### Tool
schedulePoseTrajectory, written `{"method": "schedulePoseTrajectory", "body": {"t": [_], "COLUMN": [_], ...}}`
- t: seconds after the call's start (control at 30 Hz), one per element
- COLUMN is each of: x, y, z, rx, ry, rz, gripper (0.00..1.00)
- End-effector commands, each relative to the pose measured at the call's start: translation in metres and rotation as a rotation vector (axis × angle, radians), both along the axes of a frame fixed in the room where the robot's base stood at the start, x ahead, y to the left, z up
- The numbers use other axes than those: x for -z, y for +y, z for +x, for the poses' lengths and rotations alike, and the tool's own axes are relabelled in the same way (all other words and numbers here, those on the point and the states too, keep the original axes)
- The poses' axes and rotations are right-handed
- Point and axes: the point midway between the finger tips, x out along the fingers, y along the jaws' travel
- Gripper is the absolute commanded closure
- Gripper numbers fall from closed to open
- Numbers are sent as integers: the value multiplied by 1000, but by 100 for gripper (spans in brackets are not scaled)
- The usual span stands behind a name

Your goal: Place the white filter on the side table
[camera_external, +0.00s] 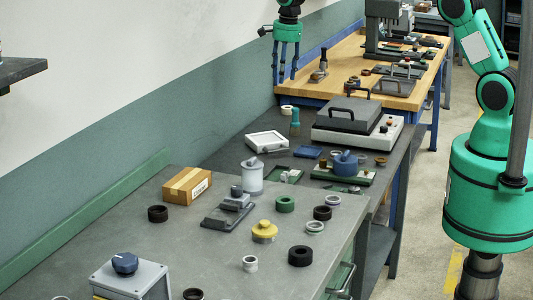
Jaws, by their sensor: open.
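A flat white square piece with a raised rim (266,141), which looks like the white filter, lies on the dark middle table (222,157) near the wall. A white canister (252,180) stands nearer the camera; I cannot tell for sure which of the two is the filter. My gripper (287,81) hangs with its fingers down, open and empty, above and beyond the white square piece, by the wooden table's left end. Which table is the side table is not clear; a grey table (200,255) is in front and a wooden table (405,100) at the back.
A grey press-like device (357,122) stands right of the white square piece. A cardboard box (187,185), a yellow knobbed part (264,231) and several rings (300,256) sit on the grey table. A drill stand (382,35) is at the back.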

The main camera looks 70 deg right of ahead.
Motion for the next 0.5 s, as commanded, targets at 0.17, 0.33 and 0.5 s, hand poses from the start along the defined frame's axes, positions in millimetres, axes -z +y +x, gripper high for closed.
{"method": "schedulePoseTrajectory", "body": {"t": [0.17,0.33,0.5], "x": [-56,-100,-140], "y": [31,59,85], "z": [-26,-54,-86], "rx": [-156,-305,-454], "ry": [-29,-52,-74], "rz": [-26,-53,-83], "gripper": [57,57,57]}}
